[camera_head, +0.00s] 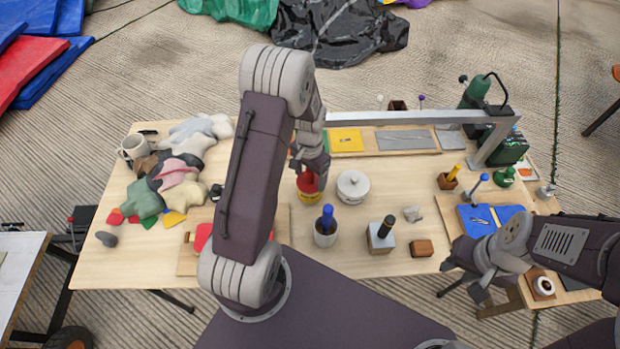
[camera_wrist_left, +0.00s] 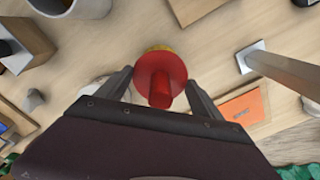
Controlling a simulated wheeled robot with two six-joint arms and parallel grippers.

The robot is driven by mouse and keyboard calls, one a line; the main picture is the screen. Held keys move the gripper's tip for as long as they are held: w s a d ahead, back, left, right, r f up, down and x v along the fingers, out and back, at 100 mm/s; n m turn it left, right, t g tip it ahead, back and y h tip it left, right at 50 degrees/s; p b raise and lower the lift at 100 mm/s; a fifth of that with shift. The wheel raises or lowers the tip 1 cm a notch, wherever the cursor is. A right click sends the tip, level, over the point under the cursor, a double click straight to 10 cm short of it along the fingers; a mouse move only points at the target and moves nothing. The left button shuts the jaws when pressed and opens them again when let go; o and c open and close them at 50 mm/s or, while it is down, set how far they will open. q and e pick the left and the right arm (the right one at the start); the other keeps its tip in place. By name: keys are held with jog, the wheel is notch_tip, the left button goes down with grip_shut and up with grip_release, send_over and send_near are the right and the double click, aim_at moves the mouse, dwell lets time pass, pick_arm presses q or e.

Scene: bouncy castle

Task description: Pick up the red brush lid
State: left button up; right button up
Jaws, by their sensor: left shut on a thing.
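The red brush lid (camera_head: 309,182) is a round red disc with an upright red handle. It sits at a yellow pot (camera_head: 309,196) near the middle of the table. My left gripper (camera_head: 311,168) comes down over it from above. In the left wrist view the lid (camera_wrist_left: 160,82) lies between the two fingers, and my left gripper (camera_wrist_left: 160,84) is shut on it. A bit of yellow shows behind the lid. I cannot tell whether lid and pot touch. My right gripper (camera_head: 465,285) is at the front right, open and empty.
A white lidded pot (camera_head: 353,187) stands close right of the lid. A blue-topped cup (camera_head: 325,228) and a block with a black handle (camera_head: 380,235) stand in front. Folded cloths (camera_head: 170,175) lie left. A grey metal bar (camera_head: 410,117) spans the back.

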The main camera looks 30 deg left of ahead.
pick_arm(q)
jog(key=shift+r, duration=0.1)
jog(key=shift+r, duration=0.25)
jog(key=r, duration=0.2)
jog(key=d+r, duration=0.1)
jog(key=r, duration=0.1)
jog(key=shift+w+d, duration=0.1)
jog(key=shift+w, duration=0.05)
jog(key=w+d+r, duration=0.2)
jog(key=d+r, duration=0.4)
jog(key=d, duration=0.4)
jog(key=shift+d+r, duration=0.15)
jog(key=o, duration=0.5)
jog(key=shift+s, duration=0.1)
jog(key=c, duration=0.3)
